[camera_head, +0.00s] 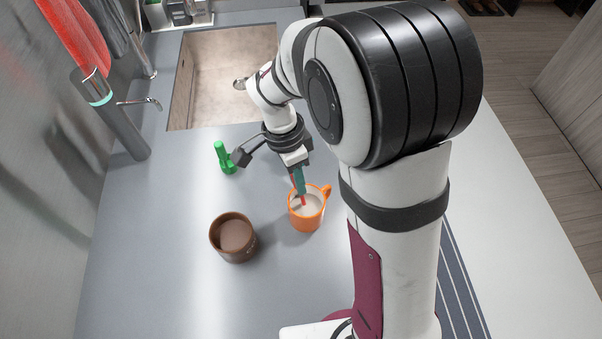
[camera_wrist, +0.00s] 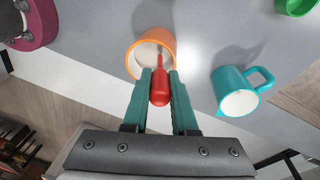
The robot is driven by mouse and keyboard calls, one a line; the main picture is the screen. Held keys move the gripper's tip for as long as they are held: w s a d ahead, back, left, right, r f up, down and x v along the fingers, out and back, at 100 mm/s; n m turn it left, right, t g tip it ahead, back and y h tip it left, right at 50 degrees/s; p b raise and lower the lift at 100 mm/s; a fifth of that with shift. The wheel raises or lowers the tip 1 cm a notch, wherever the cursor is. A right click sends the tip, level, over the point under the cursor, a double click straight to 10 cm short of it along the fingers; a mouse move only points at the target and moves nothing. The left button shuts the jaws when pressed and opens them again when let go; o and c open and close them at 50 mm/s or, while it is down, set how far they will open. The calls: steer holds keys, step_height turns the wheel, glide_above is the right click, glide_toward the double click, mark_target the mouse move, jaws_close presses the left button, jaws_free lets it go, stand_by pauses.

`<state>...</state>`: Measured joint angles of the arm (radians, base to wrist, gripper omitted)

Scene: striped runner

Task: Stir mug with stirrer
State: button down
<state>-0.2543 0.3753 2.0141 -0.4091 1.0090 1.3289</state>
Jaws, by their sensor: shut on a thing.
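The orange mug (camera_head: 293,213) stands upright on the grey counter, and it also shows in the wrist view (camera_wrist: 169,40). It holds a pale content. My gripper (camera_head: 299,181) is above the mug, its teal fingers pointing down. In the wrist view my gripper (camera_wrist: 160,78) is shut on the red handle of the stirrer (camera_wrist: 159,92). The stirrer's thin end reaches into the mug. In the head view only a little red of the stirrer (camera_head: 303,201) shows below the fingers. Whether its tip touches the mug's bottom is hidden.
A brown mug (camera_head: 232,257) stands left of the orange mug. A green object (camera_head: 223,156) stands farther back, near the sink (camera_head: 215,65). A teal mug (camera_wrist: 226,80) shows in the wrist view. My arm covers much of the right side in the head view.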

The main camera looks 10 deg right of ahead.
steer(key=shift+s, duration=0.4)
steer(key=shift+r, duration=0.1)
steer(key=shift+r, duration=4.3)
steer(key=shift+r, duration=2)
